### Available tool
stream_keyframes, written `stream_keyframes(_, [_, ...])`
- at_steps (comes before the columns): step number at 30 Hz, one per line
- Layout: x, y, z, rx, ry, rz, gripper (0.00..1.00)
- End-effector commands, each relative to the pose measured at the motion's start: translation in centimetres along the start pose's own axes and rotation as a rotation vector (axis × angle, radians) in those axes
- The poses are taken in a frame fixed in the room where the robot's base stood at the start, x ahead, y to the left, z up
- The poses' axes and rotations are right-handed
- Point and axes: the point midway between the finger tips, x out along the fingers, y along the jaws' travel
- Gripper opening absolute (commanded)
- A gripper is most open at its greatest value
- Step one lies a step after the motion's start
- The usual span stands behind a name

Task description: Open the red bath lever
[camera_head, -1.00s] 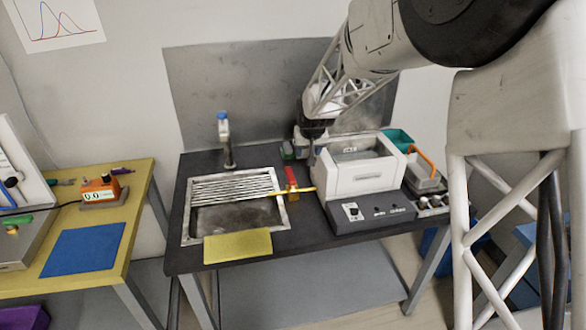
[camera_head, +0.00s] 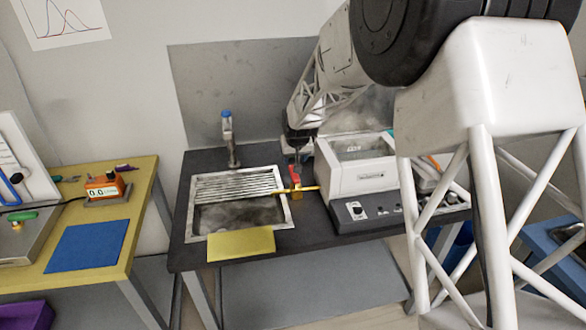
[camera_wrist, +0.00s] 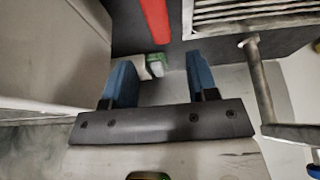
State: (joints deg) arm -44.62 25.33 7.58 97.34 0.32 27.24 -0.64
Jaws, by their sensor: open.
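The red lever (camera_head: 295,178) stands on a brass valve (camera_head: 297,194) between the sink and the white bath box (camera_head: 357,180). In the wrist view the red lever (camera_wrist: 153,20) shows at the top, beyond the fingertips and apart from them. My gripper (camera_head: 298,164) hangs just behind the lever, beside the bath's left side. In the wrist view my gripper's blue fingers (camera_wrist: 161,75) are spread apart with nothing held. A small green and white object (camera_wrist: 156,65) shows on the bench past the gap between them. The valve body is out of the wrist view.
The sink (camera_head: 240,232) with a metal rack (camera_head: 236,185) lies left of the lever, with a blue-topped tap (camera_head: 229,140) behind. A yellow cloth (camera_head: 240,245) hangs at the front. The bath wall (camera_wrist: 45,45) is close on the wrist view's left.

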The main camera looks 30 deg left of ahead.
Motion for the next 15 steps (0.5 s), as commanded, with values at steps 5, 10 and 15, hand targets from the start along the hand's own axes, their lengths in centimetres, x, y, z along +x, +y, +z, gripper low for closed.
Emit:
stream_keyframes(5, [1.3,0.0,0.0,0.000,-0.001,0.000,0.53])
stream_keyframes(10, [3.1,0.0,0.1,0.000,-0.002,0.000,0.53])
stream_keyframes(15, [4.9,0.0,0.1,0.000,-0.001,0.000,0.53])
